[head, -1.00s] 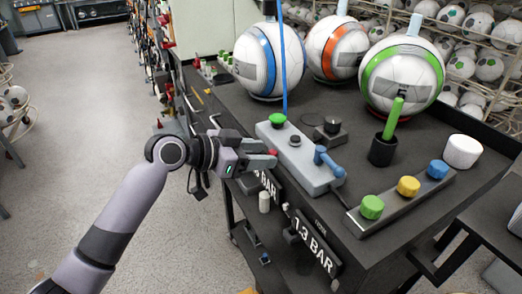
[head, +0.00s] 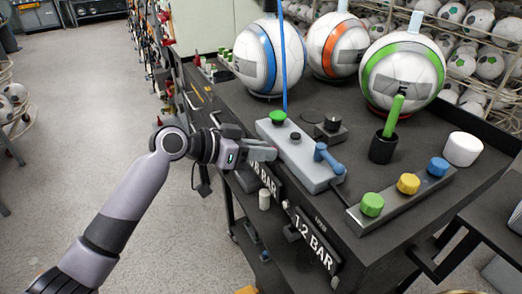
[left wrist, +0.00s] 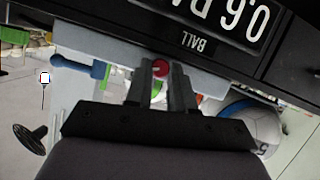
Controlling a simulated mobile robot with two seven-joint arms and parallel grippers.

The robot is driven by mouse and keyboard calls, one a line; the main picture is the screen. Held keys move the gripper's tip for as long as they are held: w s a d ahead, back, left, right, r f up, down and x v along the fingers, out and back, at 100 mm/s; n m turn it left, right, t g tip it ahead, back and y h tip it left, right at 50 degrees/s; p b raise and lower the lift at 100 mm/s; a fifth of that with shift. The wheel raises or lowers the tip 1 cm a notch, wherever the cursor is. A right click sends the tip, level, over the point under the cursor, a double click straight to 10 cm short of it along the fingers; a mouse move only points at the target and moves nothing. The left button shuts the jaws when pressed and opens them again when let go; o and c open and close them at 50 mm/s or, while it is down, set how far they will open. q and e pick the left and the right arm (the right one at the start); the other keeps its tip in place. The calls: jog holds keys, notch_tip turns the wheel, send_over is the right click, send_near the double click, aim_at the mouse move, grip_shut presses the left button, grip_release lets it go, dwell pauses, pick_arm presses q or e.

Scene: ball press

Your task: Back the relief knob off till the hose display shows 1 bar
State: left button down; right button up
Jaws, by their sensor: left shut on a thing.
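The hose display (head: 314,240) on the bench front reads 1.2 BAR in the head view. The ball display (head: 263,180) beside it is partly covered by my gripper; in the left wrist view its panel (left wrist: 232,18) appears upside down and reads 0.6. My left gripper (head: 274,154) is at the front left side of the grey press box (head: 312,172). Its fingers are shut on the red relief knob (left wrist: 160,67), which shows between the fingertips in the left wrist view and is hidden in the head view. My right gripper is not in view.
The box carries a green knob (head: 278,117) with a blue hose and a blue lever (head: 328,158). Behind stand balls with blue (head: 269,57), orange (head: 337,45) and green (head: 403,72) bands. A strip with green, yellow and blue knobs (head: 408,184) lies right.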

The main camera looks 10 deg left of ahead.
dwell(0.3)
pick_arm(q)
jog(key=c, duration=1)
grip_release()
jog(key=shift+o, duration=0.2)
jog(key=shift+a, duration=0.15)
jog(key=b+v, duration=0.1)
jog(key=v, duration=0.6)
